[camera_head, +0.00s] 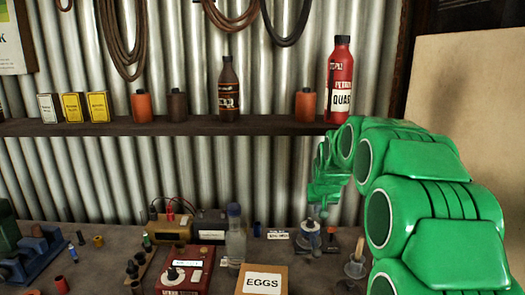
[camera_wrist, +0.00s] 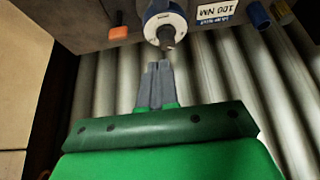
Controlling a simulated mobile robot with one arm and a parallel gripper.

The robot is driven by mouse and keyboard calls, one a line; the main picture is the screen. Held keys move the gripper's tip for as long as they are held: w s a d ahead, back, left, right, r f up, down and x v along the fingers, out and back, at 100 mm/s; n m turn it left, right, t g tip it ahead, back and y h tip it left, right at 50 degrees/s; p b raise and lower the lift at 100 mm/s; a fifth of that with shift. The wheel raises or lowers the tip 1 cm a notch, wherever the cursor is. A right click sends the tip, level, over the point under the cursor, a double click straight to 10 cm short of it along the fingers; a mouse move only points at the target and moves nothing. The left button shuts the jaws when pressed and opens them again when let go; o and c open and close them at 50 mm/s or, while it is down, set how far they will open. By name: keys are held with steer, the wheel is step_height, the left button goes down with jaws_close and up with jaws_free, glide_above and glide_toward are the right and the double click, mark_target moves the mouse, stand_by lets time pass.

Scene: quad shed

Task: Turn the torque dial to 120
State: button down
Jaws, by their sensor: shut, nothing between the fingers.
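A blue and white round device (camera_head: 309,235), which looks like the torque dial, stands at the back of the bench beside a small label. In the wrist view, the dial (camera_wrist: 165,28) shows a white face with a dark pointed part. The label (camera_wrist: 215,12) there appears upside down and reads 100 NM. The dial's set value is too small to read. My gripper (camera_wrist: 158,66) is shut and empty, its grey fingertips just short of the dial with a visible gap. In the head view, my gripper (camera_head: 322,212) hangs above and slightly right of the dial.
A red box with a knob (camera_head: 185,270), a clear bottle (camera_head: 236,238) and an EGGS box (camera_head: 262,279) stand left and in front. A shelf (camera_head: 200,127) with bottles and tins runs above, near my arm. An orange piece (camera_wrist: 119,32) is beside the dial.

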steer(key=shift+f, duration=2.9)
steer(key=shift+s+a, duration=0.15)
steer(key=shift+a, duration=0.5)
steer(key=shift+a, duration=0.5)
steer(key=shift+s+a, duration=0.1)
steer(key=shift+s, duration=0.1)
step_height(320, 180, up, 6)
glide_above(311, 228)
steer(key=s+a, duration=0.1)
steer(key=s, duration=0.2)
steer(key=shift+a, duration=0.1)
steer(key=shift+w, duration=0.1)
